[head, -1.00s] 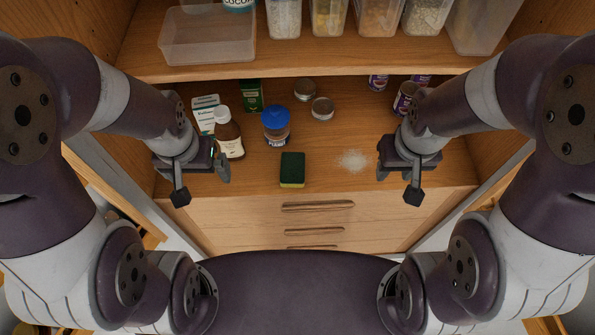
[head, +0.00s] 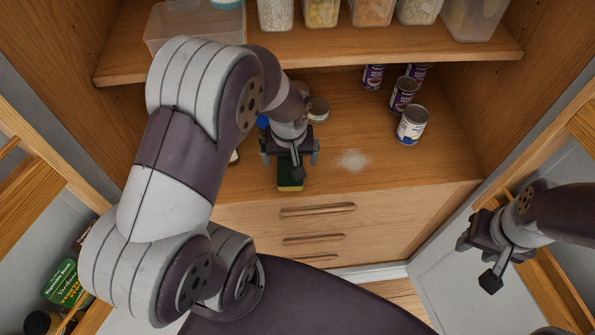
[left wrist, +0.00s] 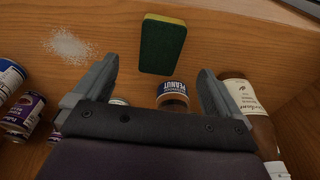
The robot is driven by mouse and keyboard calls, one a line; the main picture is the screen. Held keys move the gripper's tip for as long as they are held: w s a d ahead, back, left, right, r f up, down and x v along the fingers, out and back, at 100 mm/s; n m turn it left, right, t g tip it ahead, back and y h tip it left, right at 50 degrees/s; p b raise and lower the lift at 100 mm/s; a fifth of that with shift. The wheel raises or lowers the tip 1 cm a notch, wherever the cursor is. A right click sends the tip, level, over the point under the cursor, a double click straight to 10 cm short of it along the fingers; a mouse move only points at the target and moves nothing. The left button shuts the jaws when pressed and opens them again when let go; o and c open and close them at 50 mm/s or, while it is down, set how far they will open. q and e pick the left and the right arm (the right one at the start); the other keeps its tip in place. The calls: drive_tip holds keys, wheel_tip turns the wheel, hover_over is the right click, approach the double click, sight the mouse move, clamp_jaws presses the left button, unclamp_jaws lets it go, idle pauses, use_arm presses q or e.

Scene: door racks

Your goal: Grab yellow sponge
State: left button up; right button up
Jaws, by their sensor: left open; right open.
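The sponge (head: 289,178), dark green with a yellow layer, lies on the wooden shelf near its front edge. In the head view my left gripper (head: 297,172) is over it and hides part of it. In the left wrist view the whole sponge (left wrist: 161,45) shows beyond the open fingers of my left gripper (left wrist: 158,80), between their directions and apart from them. My right gripper (head: 478,262) is open and empty, out to the right in front of the cabinet.
A peanut jar (left wrist: 172,94) and a brown bottle (left wrist: 252,110) stand close to my left fingers. A white powder patch (head: 352,160) lies right of the sponge. Cans (head: 412,125) stand at the right. An upper shelf (head: 330,47) with containers overhangs the back.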

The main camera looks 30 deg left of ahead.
sight(290, 172)
use_arm(q)
drive_tip(key=f, duration=0.2)
drive_tip(key=w+f+p, duration=0.1)
drive_tip(key=f, duration=0.2)
drive_tip(key=a+f, duration=0.1)
drive_tip(key=f, duration=0.2)
drive_tip(key=shift+w+f, duration=0.1)
drive_tip(key=shift+w, duration=0.2)
drive_tip(key=shift+w+a+f, duration=0.1)
drive_tip(key=shift+w+f, duration=0.1)
drive_tip(key=shift+f, duration=0.2)
drive_tip(key=shift+s+r, duration=0.1)
drive_tip(key=c, duration=0.9)
drive_tip(key=shift+c, duration=0.8)
